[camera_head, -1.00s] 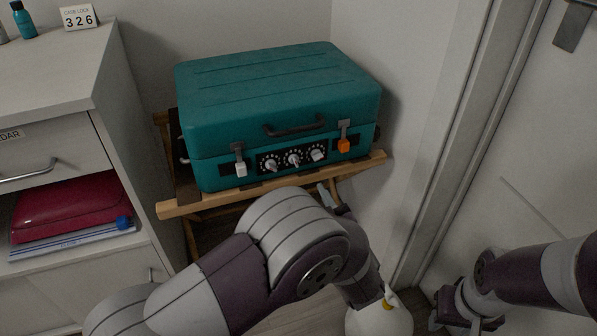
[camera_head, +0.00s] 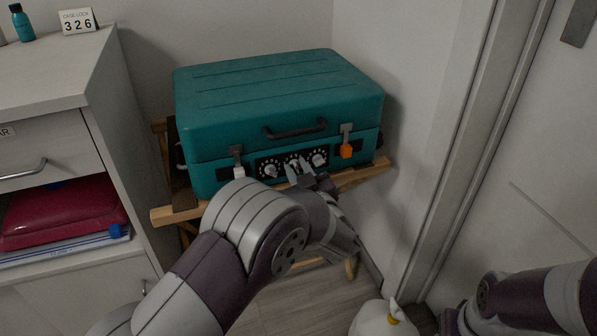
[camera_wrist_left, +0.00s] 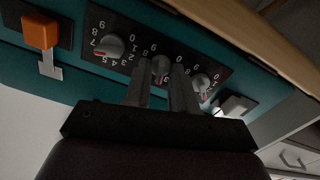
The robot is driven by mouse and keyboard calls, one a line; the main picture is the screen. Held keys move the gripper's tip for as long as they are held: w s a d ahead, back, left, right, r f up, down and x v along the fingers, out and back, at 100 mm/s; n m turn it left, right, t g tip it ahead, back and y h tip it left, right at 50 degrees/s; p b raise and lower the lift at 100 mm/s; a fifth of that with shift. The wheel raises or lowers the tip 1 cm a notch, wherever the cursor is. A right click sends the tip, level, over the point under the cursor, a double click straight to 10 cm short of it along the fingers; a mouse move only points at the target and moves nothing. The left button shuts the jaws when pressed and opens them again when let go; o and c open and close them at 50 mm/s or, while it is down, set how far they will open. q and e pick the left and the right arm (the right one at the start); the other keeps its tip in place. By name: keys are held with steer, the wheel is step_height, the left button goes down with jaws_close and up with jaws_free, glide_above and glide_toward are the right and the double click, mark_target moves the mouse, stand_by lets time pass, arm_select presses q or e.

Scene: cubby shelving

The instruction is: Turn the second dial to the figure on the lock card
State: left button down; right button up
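The teal case (camera_head: 275,95) has a row of three white dials on its front. The second dial (camera_head: 292,167) is the middle one; it also shows in the left wrist view (camera_wrist_left: 161,67), with a red mark on its knob. My left gripper (camera_head: 299,171) is at this dial, its fingers (camera_wrist_left: 164,70) apart, one on each side of the knob; I cannot tell whether they touch it. The fingers hide part of the dial's figures. The lock card (camera_head: 77,22) on the cabinet reads 3 2 6. My right gripper (camera_head: 452,322) is low at the right, partly cut off.
The case lies on a wooden stand (camera_head: 175,214). A cabinet (camera_head: 55,75) stands left, a door (camera_head: 540,160) right.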

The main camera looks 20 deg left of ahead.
arm_select(q)
steer(key=shift+n, duration=0.3)
steer(key=n, duration=0.2)
steer(key=shift+f+n, duration=0.1)
steer(key=shift+n, duration=0.2)
steer(key=n+b, duration=0.4)
steer(key=n, duration=0.4)
steer(key=shift+a+f, duration=0.1)
steer(key=shift+f, duration=0.05)
steer(key=shift+n, duration=0.4)
steer(key=c, duration=1.3)
jaws_free()
steer(key=shift+o, duration=0.2)
steer(key=shift+s, duration=0.1)
